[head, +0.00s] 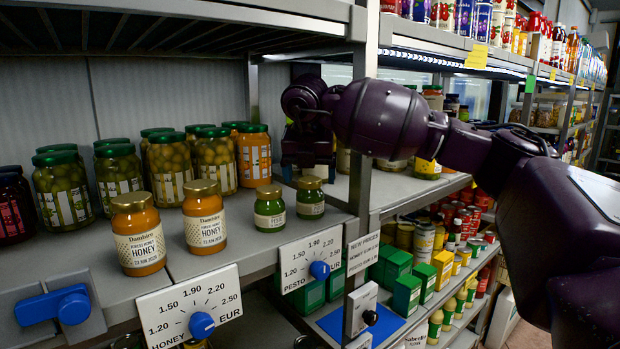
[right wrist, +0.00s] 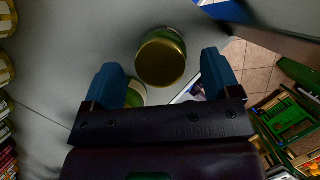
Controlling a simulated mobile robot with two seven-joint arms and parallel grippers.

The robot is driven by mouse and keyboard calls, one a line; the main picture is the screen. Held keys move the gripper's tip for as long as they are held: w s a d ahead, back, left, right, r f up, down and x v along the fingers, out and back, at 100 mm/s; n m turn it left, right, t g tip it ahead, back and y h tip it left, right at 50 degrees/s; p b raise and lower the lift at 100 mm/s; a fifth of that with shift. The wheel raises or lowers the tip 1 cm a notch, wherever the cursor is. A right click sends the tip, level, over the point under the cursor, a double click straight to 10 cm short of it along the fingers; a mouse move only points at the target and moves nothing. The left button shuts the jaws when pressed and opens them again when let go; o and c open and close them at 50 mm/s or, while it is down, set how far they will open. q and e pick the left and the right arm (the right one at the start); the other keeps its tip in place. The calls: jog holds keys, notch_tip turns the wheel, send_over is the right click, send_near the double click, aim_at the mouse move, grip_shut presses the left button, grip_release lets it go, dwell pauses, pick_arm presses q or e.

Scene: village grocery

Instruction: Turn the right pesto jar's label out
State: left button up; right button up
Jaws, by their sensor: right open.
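Two small green pesto jars with gold lids stand side by side near the shelf's front edge. The right pesto jar (head: 310,199) shows a pale label toward the front in the head view. The left pesto jar (head: 270,210) also shows its label. My right gripper (head: 309,172) is open, pointing down just above and behind the right jar. In the right wrist view, a gold lid (right wrist: 161,62) lies between the two blue fingers, with a gap on each side. Another jar (right wrist: 136,94) is partly hidden by the left-hand finger. My left gripper is not in view.
Two honey jars (head: 138,235) stand left of the pesto. Tall jars of olives (head: 215,160) stand behind. A metal shelf post (head: 362,190) rises close to the right. Price dials (head: 311,260) hang on the shelf front. Bare shelf lies between the jar rows.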

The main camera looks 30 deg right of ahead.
jog(key=b+v, duration=0.1)
jog(key=v, duration=0.8)
jog(key=shift+r, duration=0.35)
jog(key=shift+s+a, duration=0.15)
jog(key=shift+s, duration=0.05)
